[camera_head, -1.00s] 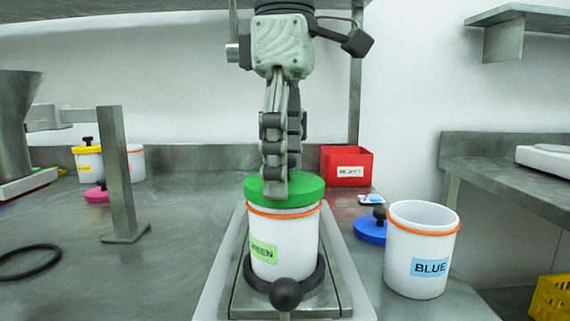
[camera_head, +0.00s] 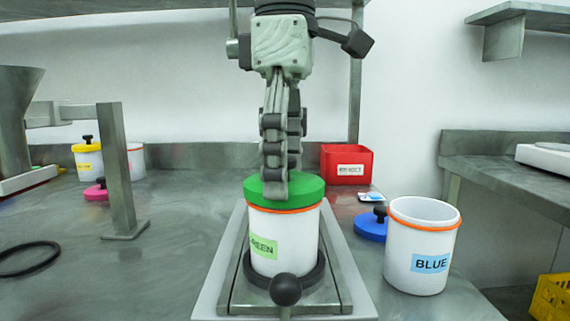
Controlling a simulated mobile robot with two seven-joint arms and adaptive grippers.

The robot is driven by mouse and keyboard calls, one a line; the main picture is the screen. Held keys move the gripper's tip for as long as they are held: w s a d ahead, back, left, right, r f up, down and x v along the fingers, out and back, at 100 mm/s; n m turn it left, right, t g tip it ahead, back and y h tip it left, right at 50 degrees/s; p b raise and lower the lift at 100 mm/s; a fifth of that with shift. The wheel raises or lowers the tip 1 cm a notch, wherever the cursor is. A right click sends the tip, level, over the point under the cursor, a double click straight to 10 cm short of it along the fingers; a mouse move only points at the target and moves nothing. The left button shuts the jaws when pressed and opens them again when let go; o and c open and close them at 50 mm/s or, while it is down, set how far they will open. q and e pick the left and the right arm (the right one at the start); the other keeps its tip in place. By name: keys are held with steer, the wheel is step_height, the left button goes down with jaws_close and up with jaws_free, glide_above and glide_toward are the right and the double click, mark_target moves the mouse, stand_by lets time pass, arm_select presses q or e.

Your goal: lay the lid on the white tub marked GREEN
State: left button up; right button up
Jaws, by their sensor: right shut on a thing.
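The white tub marked GREEN (camera_head: 285,245) stands upright in a dark ring on a metal stand, with an orange band near its top. The green lid (camera_head: 308,190) is at the tub's mouth and looks level; whether it rests fully on the rim I cannot tell. My right gripper (camera_head: 275,185) points straight down and is shut at the middle of the lid. Its fingers hide the lid's knob. My left gripper is not in view.
An open white tub marked BLUE (camera_head: 420,265) stands to the right, with a blue lid (camera_head: 370,228) behind it. A red REJECT box (camera_head: 346,165) is farther back. A metal post (camera_head: 120,180) and dark ring (camera_head: 28,262) are on the left. A dark ball knob (camera_head: 285,289) is in front.

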stand_by(0.4)
steer(key=o, duration=0.9)
steer(key=shift+r+p, duration=2.7)
steer(key=shift+r, duration=0.85)
